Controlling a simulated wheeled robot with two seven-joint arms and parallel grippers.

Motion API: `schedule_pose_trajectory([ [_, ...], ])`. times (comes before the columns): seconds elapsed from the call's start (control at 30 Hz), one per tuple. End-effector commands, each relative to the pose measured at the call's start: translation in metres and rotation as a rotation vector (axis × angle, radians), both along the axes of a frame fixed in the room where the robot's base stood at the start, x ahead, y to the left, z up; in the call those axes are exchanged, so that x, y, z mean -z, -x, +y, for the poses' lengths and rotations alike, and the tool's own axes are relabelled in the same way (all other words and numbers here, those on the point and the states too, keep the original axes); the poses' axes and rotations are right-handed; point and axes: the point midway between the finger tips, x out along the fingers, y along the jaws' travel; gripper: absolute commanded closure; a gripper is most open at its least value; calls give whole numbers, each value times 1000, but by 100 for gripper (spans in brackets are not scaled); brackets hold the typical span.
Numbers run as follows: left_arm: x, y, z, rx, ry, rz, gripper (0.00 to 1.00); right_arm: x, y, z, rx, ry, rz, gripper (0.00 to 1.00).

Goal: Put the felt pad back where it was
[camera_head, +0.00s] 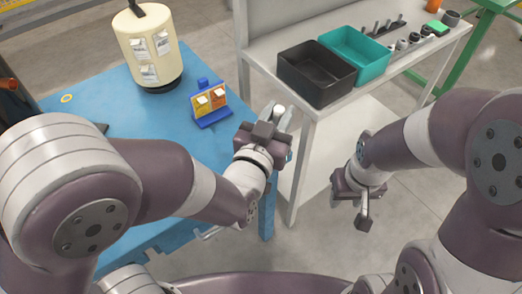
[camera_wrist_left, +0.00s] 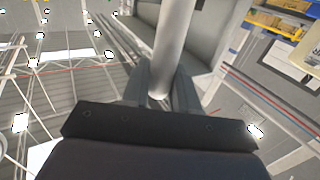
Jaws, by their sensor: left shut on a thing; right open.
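My left gripper (camera_head: 278,116) is above the gap between the blue table and the grey workbench. It is shut on a pale grey cylinder (camera_head: 279,113). In the left wrist view the cylinder (camera_wrist_left: 172,45) stands between the two fingers (camera_wrist_left: 160,95) and runs out of the top of the picture. My right gripper (camera_head: 364,215) is open and empty, to the right of the bench's front legs, over the floor. I cannot make out a felt pad for certain in either view.
The blue table (camera_head: 115,100) carries a cream cylindrical tank (camera_head: 150,50) and a blue stand (camera_head: 212,118) with yellow and orange blocks. The workbench (camera_head: 290,35) holds a black bin (camera_head: 316,75), a teal bin (camera_head: 355,55), several small dark parts and a green block (camera_head: 437,28).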

Motion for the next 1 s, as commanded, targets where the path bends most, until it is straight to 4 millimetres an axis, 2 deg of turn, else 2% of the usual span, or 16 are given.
schedule_pose_trajectory([
  [0.2, 39, -58, 20, -9, 1, 0, 100, 16, 0, 0, 0, 0, -1, 57],
  [0.3, 53, -82, 27, -5, 1, 0, 100, 21, 0, 0, 0, 0, 0, 57],
  [0.4, 61, -98, 32, -3, 2, -1, 100, 24, 0, 0, 0, 0, 0, 57],
  [0.57, 74, -106, 34, 0, 0, 0, 100, 27, 0, 0, 0, 0, 0, 57],
  [0.73, 105, -105, 34, 0, 0, 1, 100, 37, 0, 0, 0, 0, 0, 57],
  [1.0, 106, -105, 33, 0, 0, -1, 100, 37, 0, 0, 0, 0, 0, 57],
])
